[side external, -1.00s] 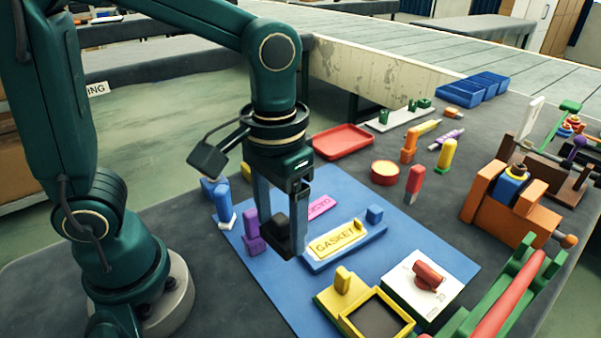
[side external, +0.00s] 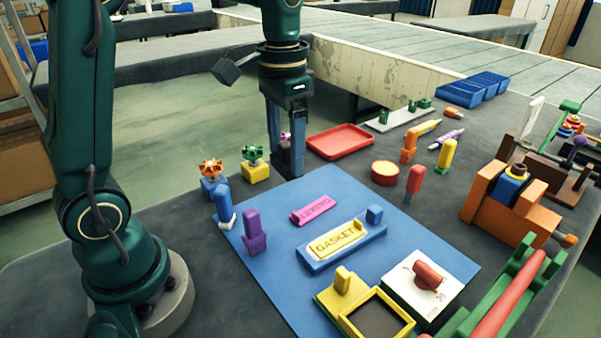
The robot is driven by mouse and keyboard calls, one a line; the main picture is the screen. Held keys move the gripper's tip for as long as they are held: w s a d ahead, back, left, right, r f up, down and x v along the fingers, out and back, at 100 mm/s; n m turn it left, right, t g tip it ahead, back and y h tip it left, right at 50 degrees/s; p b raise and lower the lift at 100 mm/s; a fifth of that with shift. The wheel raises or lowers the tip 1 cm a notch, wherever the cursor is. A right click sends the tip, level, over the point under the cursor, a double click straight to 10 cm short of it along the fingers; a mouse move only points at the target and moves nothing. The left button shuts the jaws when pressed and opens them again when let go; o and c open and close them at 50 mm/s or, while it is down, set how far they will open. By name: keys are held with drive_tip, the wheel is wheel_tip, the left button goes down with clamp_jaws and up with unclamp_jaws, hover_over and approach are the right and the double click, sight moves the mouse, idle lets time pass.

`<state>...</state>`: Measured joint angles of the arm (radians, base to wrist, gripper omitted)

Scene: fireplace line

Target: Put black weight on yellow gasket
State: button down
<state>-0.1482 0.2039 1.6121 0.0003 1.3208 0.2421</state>
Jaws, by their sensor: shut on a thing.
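The yellow gasket (side external: 335,242) is a flat plate lettered GASKET. It lies on a blue base (side external: 350,254) with a small blue block at its back right corner, on the blue mat. My gripper (side external: 287,160) is beyond the mat's back edge, back left of the gasket and apart from it, pointing down. It is shut on a dark thing low between its fingers that looks like the black weight (side external: 280,157). The fingers mostly hide it, and I cannot tell its full shape or whether it touches the table.
A red tray (side external: 341,141) stands just right of my gripper. Yellow (side external: 256,172) and blue (side external: 214,187) blocks with knobs stand left. A purple peg (side external: 254,232) and a pink plate (side external: 317,209) are on the mat. Orange, red and yellow pieces stand at the right.

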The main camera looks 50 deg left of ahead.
drive_tip(key=shift+w+a+f+n, duration=0.1)
drive_tip(key=shift+w+a+n, duration=0.1)
drive_tip(key=shift+a, duration=0.35)
drive_tip(key=shift+w+a+n, duration=0.1)
drive_tip(key=shift+a+n, duration=0.1)
drive_tip(key=shift+a, duration=0.35)
drive_tip(key=shift+d+f, duration=0.15)
drive_tip(key=shift+f, duration=0.05)
hover_over(332, 242)
wheel_tip(332, 242, down, 7)
drive_tip(key=shift+r, duration=0.2)
drive_tip(key=shift+f, duration=2)
drive_tip(key=shift+f, duration=0.15)
unclamp_jaws()
